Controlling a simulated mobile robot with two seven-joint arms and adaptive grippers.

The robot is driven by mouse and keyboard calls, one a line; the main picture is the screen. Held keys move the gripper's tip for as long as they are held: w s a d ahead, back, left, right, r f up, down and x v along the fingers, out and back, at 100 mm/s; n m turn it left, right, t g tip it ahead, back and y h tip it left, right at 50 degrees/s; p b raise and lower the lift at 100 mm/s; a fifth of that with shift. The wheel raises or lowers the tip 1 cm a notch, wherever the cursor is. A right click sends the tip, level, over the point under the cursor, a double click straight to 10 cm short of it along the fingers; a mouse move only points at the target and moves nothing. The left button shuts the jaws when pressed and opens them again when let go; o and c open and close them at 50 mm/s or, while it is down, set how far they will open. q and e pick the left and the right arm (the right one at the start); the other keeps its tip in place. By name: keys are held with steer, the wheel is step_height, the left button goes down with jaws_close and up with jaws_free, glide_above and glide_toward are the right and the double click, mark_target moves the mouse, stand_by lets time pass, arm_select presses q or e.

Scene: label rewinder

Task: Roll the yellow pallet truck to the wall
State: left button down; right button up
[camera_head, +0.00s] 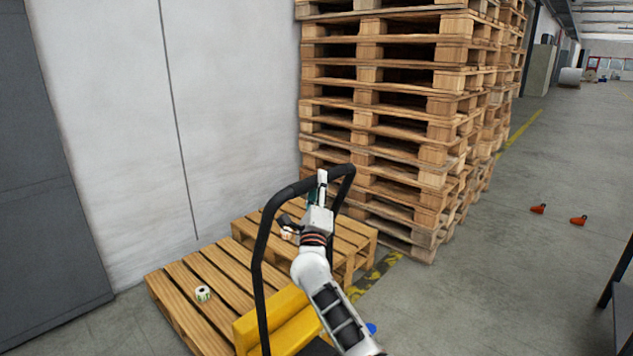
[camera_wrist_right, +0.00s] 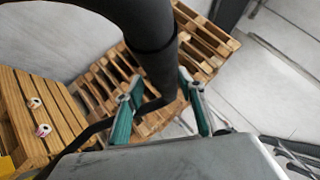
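The yellow pallet truck (camera_head: 283,322) stands at the bottom centre of the head view, with a tall black loop handle (camera_head: 262,255). A light wall (camera_head: 110,120) rises behind and to the left. My right gripper (camera_head: 322,185) is at the upper bar of the handle. In the right wrist view, the black handle (camera_wrist_right: 160,70) runs down between the two teal-padded fingers (camera_wrist_right: 160,108). The fingers look apart, with gaps visible beside the bar; contact is not clear. My left gripper is not in view. The truck's forks and wheels are hidden.
A low wooden pallet (camera_head: 185,285) with a small label roll (camera_head: 203,293) lies beyond the truck's body. Another low pallet (camera_head: 350,238) lies behind it. A tall pallet stack (camera_head: 400,110) stands right of the wall. Open floor (camera_head: 480,290) lies to the right, with orange objects (camera_head: 538,208).

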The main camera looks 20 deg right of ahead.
steer(key=v, duration=0.9)
steer(key=shift+a, duration=0.15)
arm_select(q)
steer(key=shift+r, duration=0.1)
arm_select(e)
steer(key=shift+f, duration=0.15)
